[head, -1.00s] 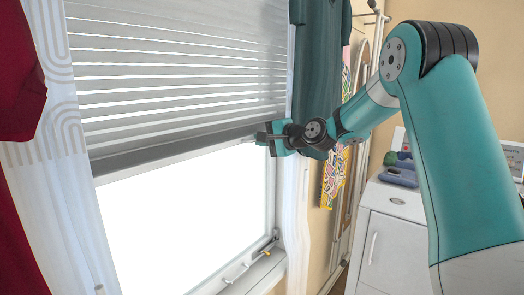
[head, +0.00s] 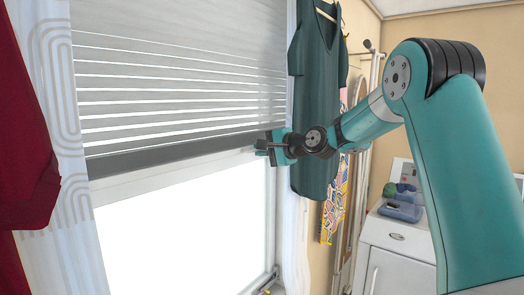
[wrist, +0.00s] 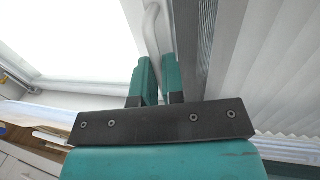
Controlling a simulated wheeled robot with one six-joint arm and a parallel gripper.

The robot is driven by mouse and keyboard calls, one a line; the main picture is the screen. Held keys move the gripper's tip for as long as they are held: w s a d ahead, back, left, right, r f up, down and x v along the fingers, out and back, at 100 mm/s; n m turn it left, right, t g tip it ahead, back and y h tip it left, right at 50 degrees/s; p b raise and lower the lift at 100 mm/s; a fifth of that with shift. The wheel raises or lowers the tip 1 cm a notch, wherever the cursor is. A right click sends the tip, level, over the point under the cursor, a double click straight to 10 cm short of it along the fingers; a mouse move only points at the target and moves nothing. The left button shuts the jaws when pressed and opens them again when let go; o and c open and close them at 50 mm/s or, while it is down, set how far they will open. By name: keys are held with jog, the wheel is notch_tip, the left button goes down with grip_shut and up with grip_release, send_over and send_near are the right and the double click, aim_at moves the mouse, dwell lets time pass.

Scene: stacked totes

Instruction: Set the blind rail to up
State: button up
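The blind rail (head: 180,152) is the dark grey bar along the bottom of the white slatted blind, part way up the window. My gripper (head: 262,148) is at the rail's right end in the head view. In the wrist view the rail (wrist: 191,45) runs just right of my gripper's fingers (wrist: 158,80), on the blind's side. One finger seems to press against the rail's lower edge; contact is hard to confirm.
Bright window glass (head: 190,235) is below the rail. White curtains (head: 62,150) hang at both sides. A dark green dress (head: 315,100) hangs behind my gripper, and a red garment (head: 28,140) is at the left. A white cabinet (head: 395,262) with a blue tray stands at the right.

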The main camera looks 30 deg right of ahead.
jog(key=o, duration=0.4)
jog(key=shift+s, duration=0.15)
jog(key=b+v, duration=0.5)
jog(key=v, duration=1.2)
jog(key=shift+s+d, duration=0.1)
jog(key=shift+d, duration=0.05)
